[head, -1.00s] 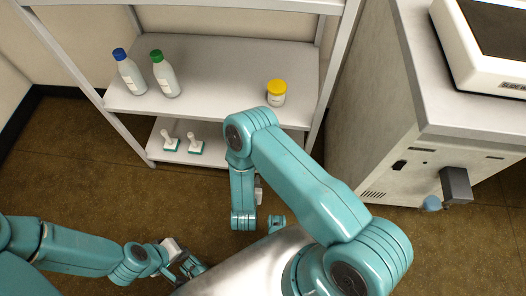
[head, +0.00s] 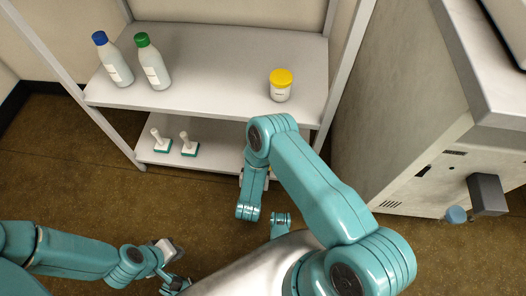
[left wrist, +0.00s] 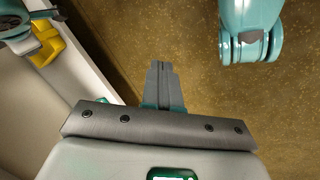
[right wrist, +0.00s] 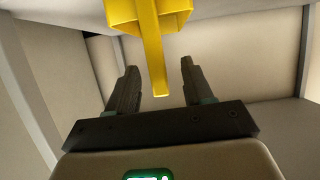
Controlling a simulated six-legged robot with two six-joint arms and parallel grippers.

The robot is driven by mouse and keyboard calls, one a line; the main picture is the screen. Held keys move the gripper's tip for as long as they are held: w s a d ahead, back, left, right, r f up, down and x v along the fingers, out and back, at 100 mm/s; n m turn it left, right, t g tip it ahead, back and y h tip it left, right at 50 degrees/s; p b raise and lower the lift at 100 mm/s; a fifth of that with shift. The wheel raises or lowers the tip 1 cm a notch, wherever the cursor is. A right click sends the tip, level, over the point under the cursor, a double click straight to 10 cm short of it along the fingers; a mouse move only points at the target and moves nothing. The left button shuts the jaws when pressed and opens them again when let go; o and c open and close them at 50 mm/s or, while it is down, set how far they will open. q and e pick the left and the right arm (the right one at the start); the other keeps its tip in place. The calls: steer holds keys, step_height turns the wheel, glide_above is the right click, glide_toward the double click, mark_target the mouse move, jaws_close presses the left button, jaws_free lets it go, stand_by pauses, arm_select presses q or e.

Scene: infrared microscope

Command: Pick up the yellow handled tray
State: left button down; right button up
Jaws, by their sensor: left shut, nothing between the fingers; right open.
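The yellow handled tray (right wrist: 150,14) shows at the top of the right wrist view, with its handle (right wrist: 155,60) reaching down toward my right gripper (right wrist: 159,66). That gripper is open, and the handle's end lies between its two fingers in the picture; I see no contact. The tray also shows at the upper left of the left wrist view (left wrist: 47,45), on the pale lower shelf. In the head view my right arm hides nearly all of it. My left gripper (left wrist: 161,68) is shut and empty above the brown floor, low in the head view (head: 174,283).
Two white-handled stamps (head: 187,146) stand on the lower shelf (head: 215,160). Blue-capped (head: 113,60) and green-capped (head: 152,62) bottles and a yellow-lidded jar (head: 281,85) stand on the upper shelf (head: 215,75). A grey cabinet (head: 415,100) stands right of the rack.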

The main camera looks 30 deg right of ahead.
steer(key=b+x, duration=0.3)
steer(key=x, duration=0.2)
steer(key=shift+d+r, duration=0.1)
steer(key=shift+d, duration=0.15)
arm_select(q)
steer(key=f, duration=0.1)
steer(key=w+f, duration=0.2)
steer(key=shift+a+t, duration=0.3)
steer(key=shift+t, duration=0.1)
arm_select(e)
steer(key=shift+w+r, duration=0.1)
jaws_close()
steer(key=shift+r, duration=0.1)
